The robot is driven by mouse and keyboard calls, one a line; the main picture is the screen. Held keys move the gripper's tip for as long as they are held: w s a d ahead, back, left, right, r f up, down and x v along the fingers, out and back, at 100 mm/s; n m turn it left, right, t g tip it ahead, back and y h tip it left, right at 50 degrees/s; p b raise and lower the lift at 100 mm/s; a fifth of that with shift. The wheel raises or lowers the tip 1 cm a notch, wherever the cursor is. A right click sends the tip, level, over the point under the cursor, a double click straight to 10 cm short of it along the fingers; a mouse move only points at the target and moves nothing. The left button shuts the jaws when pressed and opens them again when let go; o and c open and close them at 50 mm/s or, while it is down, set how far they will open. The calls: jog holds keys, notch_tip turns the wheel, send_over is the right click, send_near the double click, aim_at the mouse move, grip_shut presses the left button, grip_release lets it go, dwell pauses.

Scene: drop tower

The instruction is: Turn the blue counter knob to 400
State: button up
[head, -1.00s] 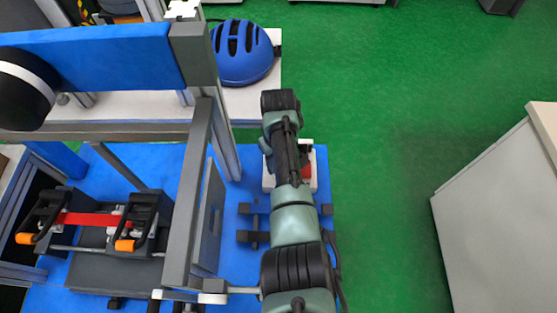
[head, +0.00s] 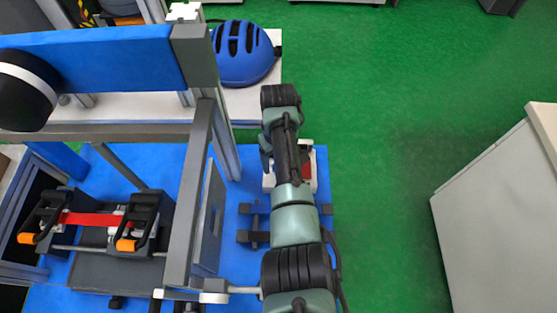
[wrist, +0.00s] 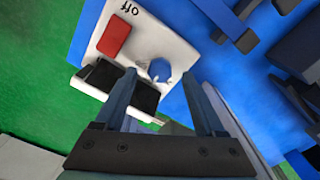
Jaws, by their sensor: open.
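The blue counter knob (wrist: 160,70) is a small round knob on a white box (wrist: 176,42), which shows in the wrist view. The box also has a red rectangular switch (wrist: 114,36) and the printed word "off". My gripper (wrist: 161,82) is open, with one finger on each side of the knob's place in the wrist view. Nothing is held. I cannot tell whether the fingers touch the knob or are still above it. Numbers around the knob are not readable. In the head view the white box (head: 268,181) is mostly hidden under my arm.
A grey and blue tower frame (head: 205,150) stands left of my arm. A blue helmet (head: 241,54) lies on a white surface behind. A grey cabinet (head: 495,205) stands at the right. Green floor (head: 385,120) is clear between.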

notch_tip(320, 180, up, 12)
jog(key=p, duration=0.1)
jog(key=shift+f+p, duration=0.25)
jog(key=shift+p, duration=0.1)
